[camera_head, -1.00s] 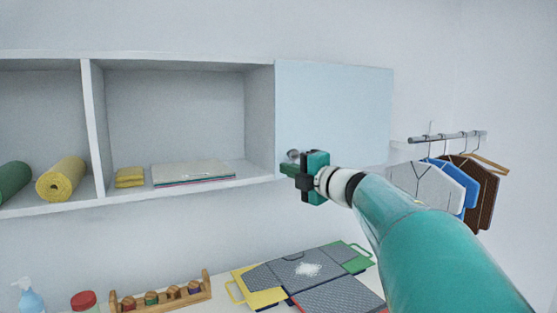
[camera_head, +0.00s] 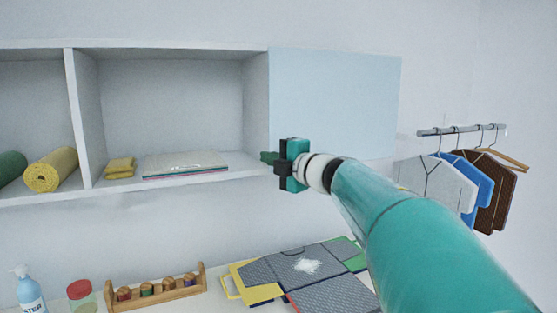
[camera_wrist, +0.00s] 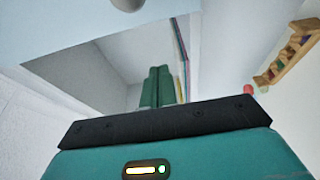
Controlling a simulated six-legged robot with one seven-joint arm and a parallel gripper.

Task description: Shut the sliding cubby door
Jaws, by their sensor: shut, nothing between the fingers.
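The sliding door (camera_head: 335,95) is a plain light blue panel at the right of the wall cubby (camera_head: 255,110). The compartment left of it stands open. My gripper (camera_head: 268,158) is shut and empty, in front of the door's lower left corner, with its green fingertips just past the door's left edge in the picture. In the wrist view the shut fingers (camera_wrist: 157,87) point toward the open compartment. A round grey knob (camera_wrist: 127,4) shows at that view's top edge, on the pale blue door (camera_wrist: 60,25), apart from the fingers. The knob is hidden in the head view.
The open compartment holds yellow folded cloths (camera_head: 120,168) and a flat stack (camera_head: 186,164). A rolled yellow mat (camera_head: 50,170) lies farther left. Below are a wooden rack (camera_head: 158,288), a spray bottle (camera_head: 30,292) and patterned boards (camera_head: 305,268). Clothes hang on a rail (camera_head: 462,130) at right.

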